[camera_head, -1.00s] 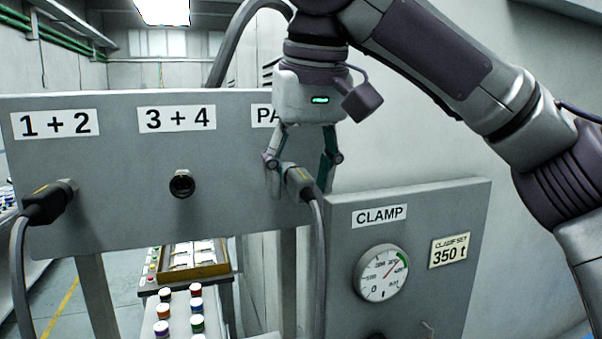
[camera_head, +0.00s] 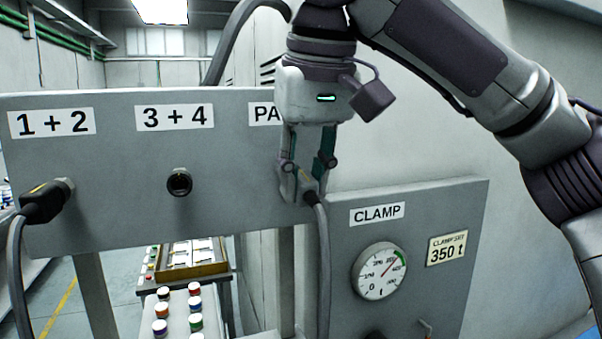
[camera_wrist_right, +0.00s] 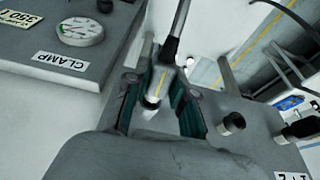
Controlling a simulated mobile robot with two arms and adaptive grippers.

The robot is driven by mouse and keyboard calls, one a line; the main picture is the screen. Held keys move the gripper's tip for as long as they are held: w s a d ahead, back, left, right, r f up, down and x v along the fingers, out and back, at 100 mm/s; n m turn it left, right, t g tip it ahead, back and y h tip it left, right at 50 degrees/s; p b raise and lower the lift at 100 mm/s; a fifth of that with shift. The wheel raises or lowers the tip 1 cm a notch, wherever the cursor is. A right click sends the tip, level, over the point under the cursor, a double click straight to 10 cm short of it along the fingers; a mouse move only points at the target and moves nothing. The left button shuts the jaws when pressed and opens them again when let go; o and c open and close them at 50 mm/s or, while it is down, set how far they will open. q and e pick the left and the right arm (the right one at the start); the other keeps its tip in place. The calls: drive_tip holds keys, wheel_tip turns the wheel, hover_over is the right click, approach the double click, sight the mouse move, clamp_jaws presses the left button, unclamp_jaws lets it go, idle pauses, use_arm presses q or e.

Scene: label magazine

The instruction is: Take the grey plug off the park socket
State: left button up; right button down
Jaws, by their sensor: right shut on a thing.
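The grey plug (camera_head: 309,189) is below the partly covered park label (camera_head: 264,115), at the right end of the grey socket board (camera_head: 120,225). Its cable (camera_head: 323,265) hangs down. My right gripper (camera_head: 305,193) comes from above and is shut on the plug. In the right wrist view, the plug (camera_wrist_right: 157,86), with a yellow stripe, lies between the two fingers of the gripper (camera_wrist_right: 160,108). The park socket is hidden behind the gripper and plug, so I cannot tell whether the plug still touches it. My left gripper is not in view.
A black plug (camera_head: 43,202) sits in the 1 + 2 socket at left. The 3 + 4 socket (camera_head: 179,183) is empty. A clamp panel (camera_head: 460,215) with a gauge (camera_head: 380,271) stands at lower right. A button box (camera_head: 178,312) is below the board.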

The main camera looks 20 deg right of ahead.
drive_tip(key=shift+s+d, duration=0.1)
drive_tip(key=shift+s, duration=1.35)
